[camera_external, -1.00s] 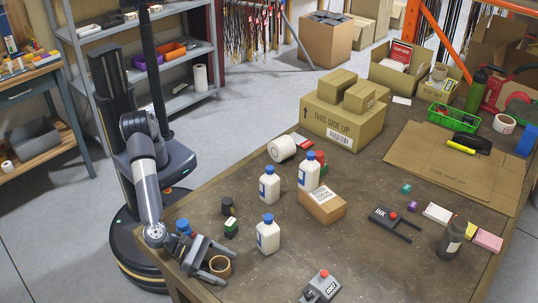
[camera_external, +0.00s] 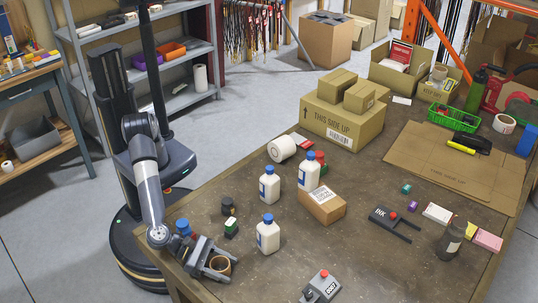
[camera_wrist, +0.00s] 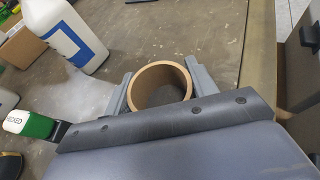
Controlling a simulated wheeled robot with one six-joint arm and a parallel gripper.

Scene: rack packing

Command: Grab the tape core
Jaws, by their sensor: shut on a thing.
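The tape core (camera_external: 220,265) is a short brown cardboard ring near the table's front left edge. In the wrist view the tape core (camera_wrist: 160,68) sits between the two grey fingers, with its open end facing the camera. My gripper (camera_external: 222,267) is shut on the outside of the ring, one finger on each side; it also shows in the wrist view (camera_wrist: 159,88). The lower part of the ring is hidden by the gripper body in the wrist view. I cannot tell whether the ring touches the table.
White bottles with blue caps (camera_external: 267,236) stand to the right and behind. A green-and-white item (camera_external: 231,228) and a dark round item (camera_external: 228,206) are close behind the gripper. A grey stamp-like device (camera_external: 321,287) lies to the right. The table's front left edge (camera_wrist: 262,60) is near.

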